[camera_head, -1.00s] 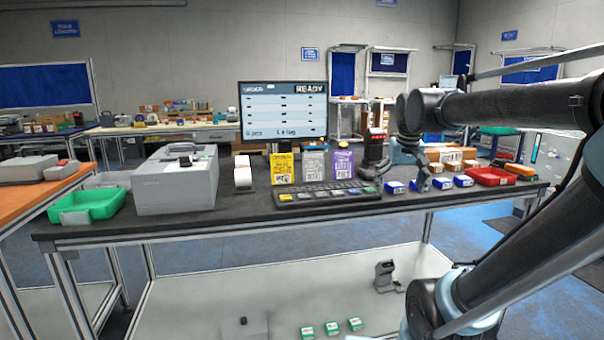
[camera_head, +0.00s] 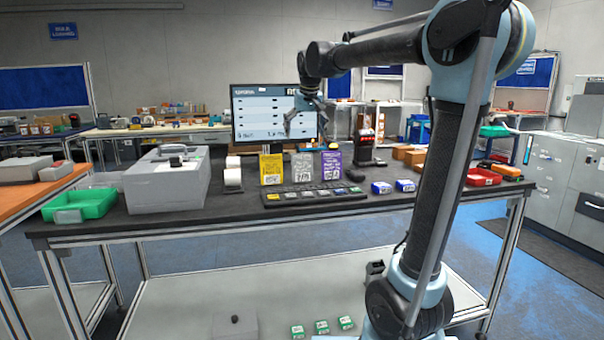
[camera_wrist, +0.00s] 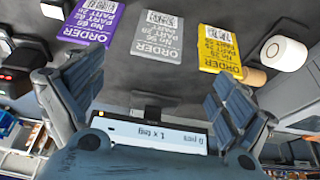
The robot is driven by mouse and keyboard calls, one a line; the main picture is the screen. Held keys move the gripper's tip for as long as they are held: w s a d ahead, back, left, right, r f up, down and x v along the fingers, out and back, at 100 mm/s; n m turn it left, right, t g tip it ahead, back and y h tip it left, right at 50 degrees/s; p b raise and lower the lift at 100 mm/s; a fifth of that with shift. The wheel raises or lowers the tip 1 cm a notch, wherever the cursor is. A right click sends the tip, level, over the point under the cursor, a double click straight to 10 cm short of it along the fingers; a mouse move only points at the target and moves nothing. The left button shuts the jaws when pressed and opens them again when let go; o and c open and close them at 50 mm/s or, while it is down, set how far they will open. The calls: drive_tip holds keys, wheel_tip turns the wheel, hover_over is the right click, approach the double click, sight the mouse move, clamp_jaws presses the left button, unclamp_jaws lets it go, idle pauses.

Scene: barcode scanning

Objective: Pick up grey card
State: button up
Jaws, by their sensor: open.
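My gripper (camera_head: 302,125) is above the cards, in front of the monitor, pointing down. In the wrist view its fingers (camera_wrist: 158,78) are spread apart with nothing between them, and the grey card lies beyond their gap.
The monitor (camera_head: 272,108) stands close behind the cards.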

sight(303, 161)
drive_tip(key=x, duration=1.5)
drive_tip(key=shift+d+f, duration=0.2)
drive_tip(key=shift+f, duration=0.1)
drive_tip(key=c, duration=1.1)
